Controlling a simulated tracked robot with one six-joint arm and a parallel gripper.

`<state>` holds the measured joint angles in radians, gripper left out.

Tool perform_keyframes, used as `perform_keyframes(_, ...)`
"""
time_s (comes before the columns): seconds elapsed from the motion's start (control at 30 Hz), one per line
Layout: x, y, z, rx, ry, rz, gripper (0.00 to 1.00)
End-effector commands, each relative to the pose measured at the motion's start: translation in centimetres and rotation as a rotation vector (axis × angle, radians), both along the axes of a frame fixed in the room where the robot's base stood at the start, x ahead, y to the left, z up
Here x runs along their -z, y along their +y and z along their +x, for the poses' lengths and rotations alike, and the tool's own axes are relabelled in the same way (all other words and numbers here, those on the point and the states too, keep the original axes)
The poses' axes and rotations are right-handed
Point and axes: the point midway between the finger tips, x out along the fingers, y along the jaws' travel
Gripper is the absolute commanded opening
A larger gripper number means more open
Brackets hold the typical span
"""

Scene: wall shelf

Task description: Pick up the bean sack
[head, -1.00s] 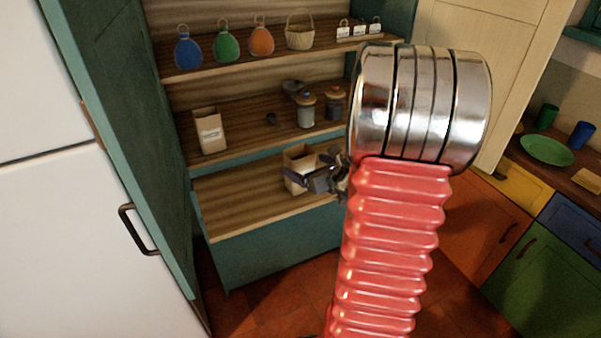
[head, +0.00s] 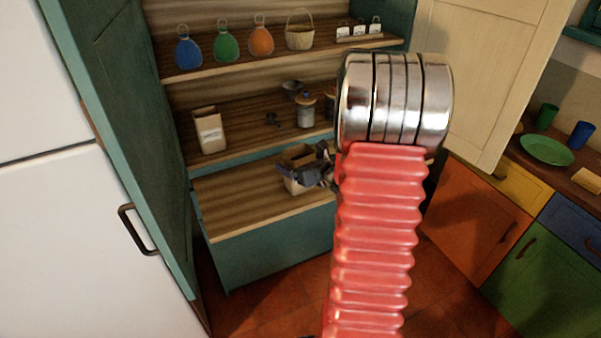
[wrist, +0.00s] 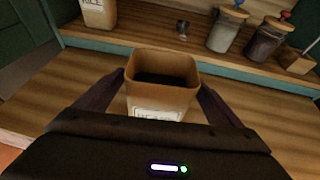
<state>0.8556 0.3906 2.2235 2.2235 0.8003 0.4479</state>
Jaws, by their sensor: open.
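The bean sack (wrist: 160,98) is a brown paper bag with an open, dark top and a white label that is partly cut off by my gripper body. In the head view the sack (head: 294,186) stands upright on the lowest shelf board, partly hidden behind my gripper. My gripper (head: 300,172) is open at the sack. In the wrist view the two dark fingers of my gripper (wrist: 160,80) lie on either side of the sack, one left and one right. I cannot tell whether they touch it.
The middle shelf's edge (wrist: 200,62) lies just behind the bean sack. The lower board (head: 240,205) is clear to the left.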

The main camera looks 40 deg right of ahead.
Motion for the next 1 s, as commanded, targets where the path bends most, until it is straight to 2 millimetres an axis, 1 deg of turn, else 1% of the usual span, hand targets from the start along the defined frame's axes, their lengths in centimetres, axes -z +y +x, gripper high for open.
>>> perform_keyframes(0.5, 0.00, 0.01, 0.01, 0.000, 0.000, 0.000, 0.88)
perform_keyframes(1.0, 0.00, 0.00, 0.00, 0.000, 0.000, 0.000, 0.52)
